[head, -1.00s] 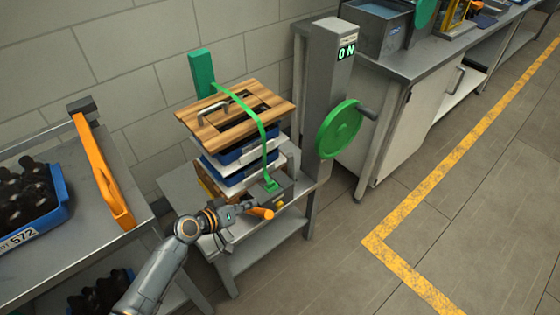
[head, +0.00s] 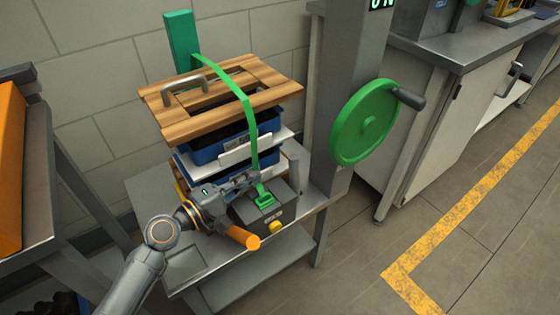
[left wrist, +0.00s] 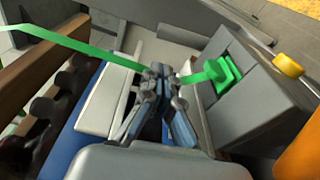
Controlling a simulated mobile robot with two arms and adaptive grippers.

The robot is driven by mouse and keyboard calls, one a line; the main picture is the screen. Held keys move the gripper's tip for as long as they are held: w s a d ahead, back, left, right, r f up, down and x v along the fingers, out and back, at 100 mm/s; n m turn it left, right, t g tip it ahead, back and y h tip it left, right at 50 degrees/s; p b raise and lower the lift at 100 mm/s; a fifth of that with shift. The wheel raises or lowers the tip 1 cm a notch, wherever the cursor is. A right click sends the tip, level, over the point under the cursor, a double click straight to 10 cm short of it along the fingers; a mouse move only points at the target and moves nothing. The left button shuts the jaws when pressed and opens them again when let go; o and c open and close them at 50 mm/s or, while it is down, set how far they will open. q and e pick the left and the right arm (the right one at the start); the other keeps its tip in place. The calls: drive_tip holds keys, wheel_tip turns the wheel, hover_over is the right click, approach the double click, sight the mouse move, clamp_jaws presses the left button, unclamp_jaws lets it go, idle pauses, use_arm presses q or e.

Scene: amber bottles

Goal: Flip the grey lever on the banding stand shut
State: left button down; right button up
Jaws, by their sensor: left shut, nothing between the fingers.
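The banding stand (head: 318,180) carries a stack of blue crates (head: 205,150) under a wooden lid (head: 190,115). A green strap (head: 236,84) runs over the lid down to a green clasp (head: 265,198) on a grey box (head: 245,212). A grey upright piece (head: 291,158) behind the box may be the lever; I cannot tell for sure. My left gripper (head: 252,180) is shut and empty beside the box. In the left wrist view its fingertips (left wrist: 162,82) overlap the strap (left wrist: 85,48); contact is unclear. My right gripper is not in view.
An orange handle (head: 243,238) and a yellow knob (head: 275,227) stick out at the front of the box. A green handwheel (head: 365,122) is on the column at right. An orange object (head: 10,170) stands on the left table. The floor at right is clear.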

sight(294, 178)
use_arm(q)
drive_tip(key=shift+w, duration=0.1)
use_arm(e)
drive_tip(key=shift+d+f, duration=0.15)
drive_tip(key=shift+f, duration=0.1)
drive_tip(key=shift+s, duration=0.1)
use_arm(q)
drive_tip(key=shift+w+d, duration=0.15)
drive_tip(key=x, duration=0.8)
drive_tip(key=shift+r, duration=0.1)
drive_tip(key=shift+x, duration=0.8)
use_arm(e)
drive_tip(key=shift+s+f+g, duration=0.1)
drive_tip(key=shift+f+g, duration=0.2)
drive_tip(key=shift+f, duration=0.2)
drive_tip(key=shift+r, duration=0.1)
